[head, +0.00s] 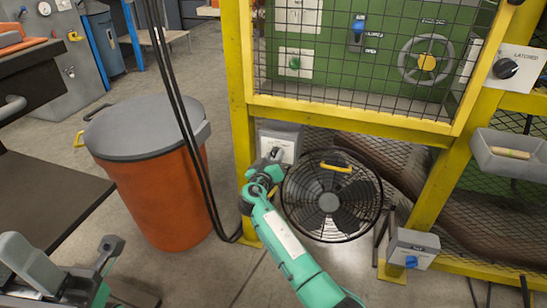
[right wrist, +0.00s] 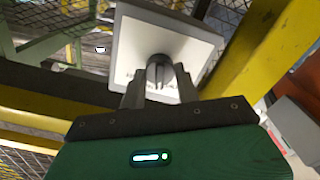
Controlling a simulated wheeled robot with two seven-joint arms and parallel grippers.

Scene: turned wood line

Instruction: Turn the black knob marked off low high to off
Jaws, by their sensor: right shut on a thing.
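The black knob (right wrist: 159,66) sits on the face of a pale box (right wrist: 135,45) in the right wrist view. Lettering shows under the knob, too small and covered to read. My right gripper (right wrist: 160,82) has a finger on each side of the knob and is shut on it. In the head view my right gripper (head: 276,155) is at the light box (head: 284,133) by the yellow post, and it hides most of the knob. The pointer's setting cannot be read.
A round fan (head: 330,197) stands just right of my right gripper. An orange bin (head: 160,190) with a grey lid stands left, with black cables hanging before it. A yellow post (head: 240,110) and mesh guard are close. A blue-knobbed box (head: 411,250) is at lower right.

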